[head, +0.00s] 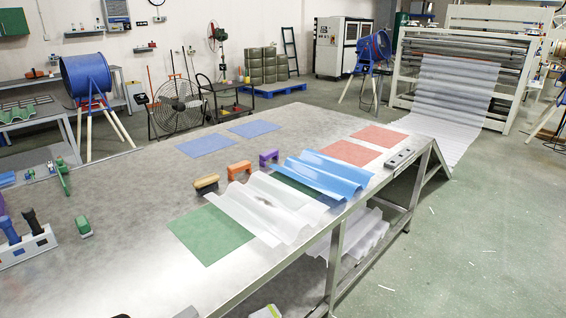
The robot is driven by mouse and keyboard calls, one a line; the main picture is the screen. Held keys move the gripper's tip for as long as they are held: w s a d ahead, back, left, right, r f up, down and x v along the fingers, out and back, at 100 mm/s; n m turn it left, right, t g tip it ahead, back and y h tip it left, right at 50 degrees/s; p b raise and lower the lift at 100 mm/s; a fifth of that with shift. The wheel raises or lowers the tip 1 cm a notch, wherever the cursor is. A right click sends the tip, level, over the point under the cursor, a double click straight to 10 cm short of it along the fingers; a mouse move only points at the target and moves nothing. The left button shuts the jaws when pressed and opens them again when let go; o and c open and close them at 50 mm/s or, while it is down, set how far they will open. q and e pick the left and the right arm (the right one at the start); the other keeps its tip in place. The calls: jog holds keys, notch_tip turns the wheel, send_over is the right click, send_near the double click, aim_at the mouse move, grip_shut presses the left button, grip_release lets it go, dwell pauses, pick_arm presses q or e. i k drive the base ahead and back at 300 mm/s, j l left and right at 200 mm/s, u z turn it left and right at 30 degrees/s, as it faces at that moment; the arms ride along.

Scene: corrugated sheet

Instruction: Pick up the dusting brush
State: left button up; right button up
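A small black and tan block-shaped item (206,185) lies on the metal table behind the clear corrugated sheet; it looks like a brush, but I cannot be sure it is the dusting brush. An orange handled item (239,170) and a purple handled item (268,158) sit in a row to its right, apart from each other. A small green item with a pale underside (84,226) lies alone at the left and could also be a brush. Neither of my grippers is clearly in view; only small unclear dark and grey bits show at the bottom edge.
The metal table (150,190) holds a clear corrugated sheet (265,203), a blue corrugated sheet (328,175), green, blue and red flat mats, and a grey slotted block (402,158). A tool holder (25,245) stands at the left. The table's middle is clear.

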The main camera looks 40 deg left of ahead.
aim_at(209, 183)
jog(key=i+u, duration=0.2)
jog(key=i, duration=0.3)
jog(key=i+u, duration=0.2)
jog(key=i, duration=0.25)
jog(key=i+l+u, duration=0.2)
jog(key=i, duration=0.25)
jog(key=i+l+u, duration=0.2)
jog(key=i, duration=0.3)
